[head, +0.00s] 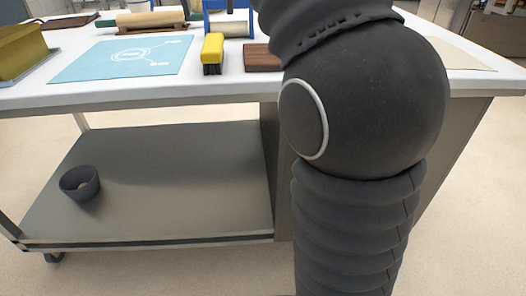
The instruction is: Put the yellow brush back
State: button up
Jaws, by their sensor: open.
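The yellow brush (212,52) with dark bristles lies on the white table top near its front edge, bristles facing down toward me. It sits between the light blue mat and a brown wooden block. My gripper is out of view; only thick dark parts of my arm show, covering the right middle of the head view and part of the table. Nothing in view shows a holder that is clearly the brush's own place.
A blue mat (100,62), a yellow box (20,50), a wooden block (262,58), a rolling pin (150,20) and a blue-framed stand (228,24) share the table (130,92).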

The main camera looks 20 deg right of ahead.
jog(key=s+f+n, duration=0.1)
jog(key=s+f, duration=1.1)
jog(key=f, duration=0.3)
jog(key=s+d+f+n+t+y, duration=0.1)
jog(key=s+f+n, duration=0.1)
jog(key=s+f, duration=1)
notch_tip(320, 180, down, 3)
jog(key=shift+s+d+f, duration=0.15)
jog(key=shift+s+d, duration=0.05)
jog(key=shift+s, duration=0.15)
